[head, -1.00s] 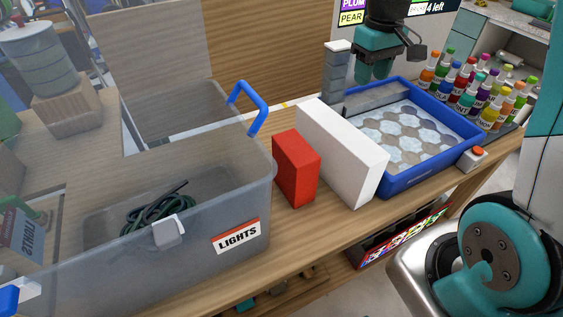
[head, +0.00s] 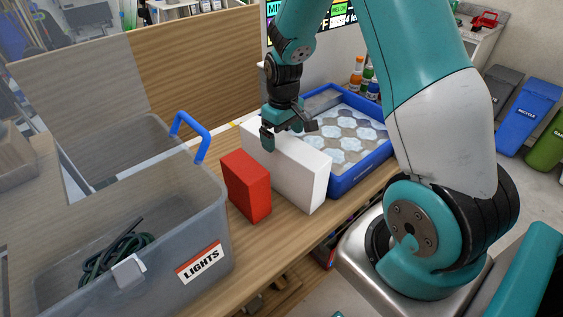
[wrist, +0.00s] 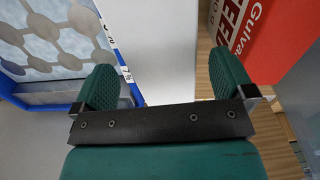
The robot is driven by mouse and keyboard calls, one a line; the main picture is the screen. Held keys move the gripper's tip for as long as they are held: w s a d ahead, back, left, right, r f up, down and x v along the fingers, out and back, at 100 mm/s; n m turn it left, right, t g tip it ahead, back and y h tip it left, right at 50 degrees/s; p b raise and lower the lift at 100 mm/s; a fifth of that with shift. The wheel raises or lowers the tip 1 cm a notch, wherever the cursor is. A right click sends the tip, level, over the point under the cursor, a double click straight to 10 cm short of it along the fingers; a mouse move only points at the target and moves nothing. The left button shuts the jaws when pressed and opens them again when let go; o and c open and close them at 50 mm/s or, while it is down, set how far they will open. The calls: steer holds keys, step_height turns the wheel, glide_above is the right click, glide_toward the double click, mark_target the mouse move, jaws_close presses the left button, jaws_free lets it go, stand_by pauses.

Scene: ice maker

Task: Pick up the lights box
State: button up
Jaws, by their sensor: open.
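The lights box is a translucent grey bin (head: 215,222) with a LIGHTS label (head: 199,262) and a blue handle (head: 190,136), at the left of the head view. Dark green cable (head: 115,250) lies inside it, and its left end is cut off. My gripper (head: 268,140) is open and empty, pointing down at the far end of a white box, to the right of the bin. In the wrist view, the white box (wrist: 165,60) shows between the spread fingers of my gripper (wrist: 165,85). I cannot tell whether they touch it.
A red box (head: 246,188) stands between the bin and the white box (head: 300,178). A blue-rimmed tray (head: 345,181) with hexagonal shapes is to the right, with bottles (head: 357,70) behind. Bare wooden counter (head: 265,247) lies in front of the boxes.

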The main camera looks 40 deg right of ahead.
mark_target(282, 163)
step_height(282, 163, down, 5)
steer(key=shift+r+p, duration=0.1)
steer(key=shift+p, duration=0.7)
steer(key=shift+w, duration=0.1)
steer(key=c, duration=1.5)
